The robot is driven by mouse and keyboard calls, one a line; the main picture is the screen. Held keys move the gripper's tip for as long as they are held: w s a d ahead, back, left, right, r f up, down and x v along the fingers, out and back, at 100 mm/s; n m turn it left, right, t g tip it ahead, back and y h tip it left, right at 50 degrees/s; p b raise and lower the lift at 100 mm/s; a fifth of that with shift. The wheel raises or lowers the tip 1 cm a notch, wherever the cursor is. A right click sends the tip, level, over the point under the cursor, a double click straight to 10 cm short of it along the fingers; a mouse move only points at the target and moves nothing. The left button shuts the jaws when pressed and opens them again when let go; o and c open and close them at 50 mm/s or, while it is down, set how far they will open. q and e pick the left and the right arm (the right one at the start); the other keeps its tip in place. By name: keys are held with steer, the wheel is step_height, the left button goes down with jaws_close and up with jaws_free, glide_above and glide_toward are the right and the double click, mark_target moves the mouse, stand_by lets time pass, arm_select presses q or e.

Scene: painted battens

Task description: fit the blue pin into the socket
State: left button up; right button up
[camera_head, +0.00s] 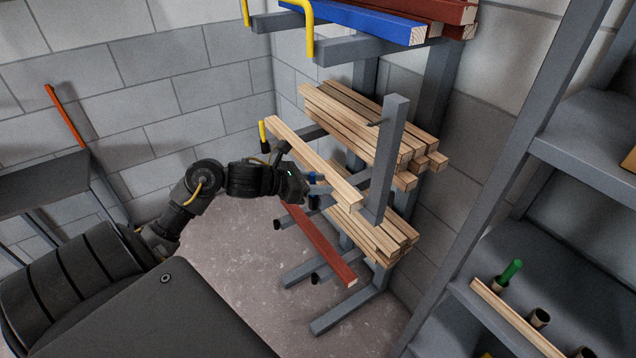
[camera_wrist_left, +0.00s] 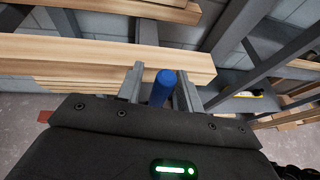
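The blue pin (camera_head: 314,177) stands at the tips of my left gripper (camera_head: 311,182), beside the near end of the top pale batten. In the left wrist view the blue pin (camera_wrist_left: 163,88) rises between the two grey fingers of my left gripper (camera_wrist_left: 161,88). Gaps show beside the pin, so the fingers look open around it. Its lower end is hidden by the gripper body. A black socket (camera_head: 313,202) at a rack arm's end shows just below the pin. I cannot tell how deep the pin sits. My right gripper is out of view.
Pale battens (camera_head: 350,125) lie stacked on the rack, near its grey upright (camera_head: 392,130). A red batten (camera_head: 322,245) lies lower. A shelf at right holds a green pin (camera_head: 511,271) in a holder. Open floor lies below my left arm.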

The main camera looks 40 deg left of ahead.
arm_select(q)
steer(key=shift+r, duration=0.15)
steer(key=shift+s+a, duration=0.1)
steer(key=shift+s, duration=0.1)
steer(key=b+v, duration=0.2)
steer(key=v, duration=0.9)
steer(key=shift+s, duration=0.25)
steer(key=shift+a+r, duration=0.1)
